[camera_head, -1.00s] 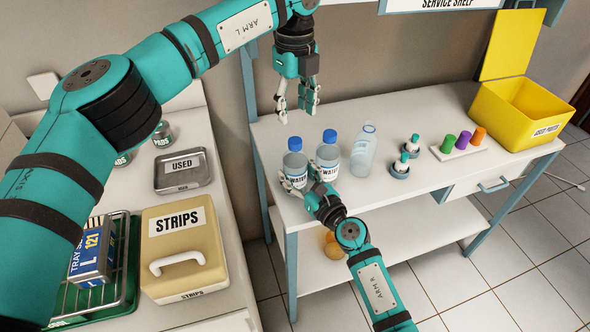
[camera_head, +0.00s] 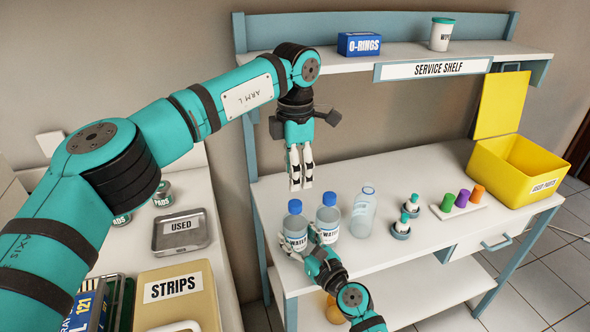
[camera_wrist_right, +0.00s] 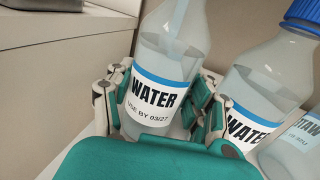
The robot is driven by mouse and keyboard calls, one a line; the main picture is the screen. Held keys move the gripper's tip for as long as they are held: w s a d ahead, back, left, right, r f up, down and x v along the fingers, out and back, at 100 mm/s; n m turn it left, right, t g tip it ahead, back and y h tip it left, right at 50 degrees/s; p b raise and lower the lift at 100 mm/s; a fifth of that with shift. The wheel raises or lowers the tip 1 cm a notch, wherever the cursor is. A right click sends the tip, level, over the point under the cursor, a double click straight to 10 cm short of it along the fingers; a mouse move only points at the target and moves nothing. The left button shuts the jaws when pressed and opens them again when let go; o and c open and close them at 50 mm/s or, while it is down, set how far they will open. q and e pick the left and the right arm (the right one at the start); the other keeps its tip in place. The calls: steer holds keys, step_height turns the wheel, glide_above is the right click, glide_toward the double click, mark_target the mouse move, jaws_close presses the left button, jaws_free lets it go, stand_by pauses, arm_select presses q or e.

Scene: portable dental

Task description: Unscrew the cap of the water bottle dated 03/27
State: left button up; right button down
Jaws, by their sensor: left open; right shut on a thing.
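The water bottle dated 03/27 (camera_wrist_right: 165,75) stands on the bench as the left one of two blue-capped water bottles; it also shows in the head view (camera_head: 294,230). Its label reads USE BY 03/27 in the right wrist view. Its blue cap (camera_head: 295,206) is on in the head view and out of frame in the wrist view. My right gripper (camera_wrist_right: 160,105) is shut around the bottle's body, fingers on both sides. My left gripper (camera_head: 301,186) is open and empty, pointing down just above the cap, with no clear contact.
A second water bottle (camera_head: 328,222) stands close on the right, and a clear capless bottle (camera_head: 363,213) beyond it. The service shelf (camera_head: 400,60) overhangs the bench.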

mark_target(295, 203)
arm_select(q)
steer(key=m, duration=1.1)
steer(key=shift+m, duration=0.3)
steer(key=m, duration=1)
steer(key=shift+m, duration=0.4)
steer(key=shift+f, duration=4)
steer(key=shift+c, duration=0.3)
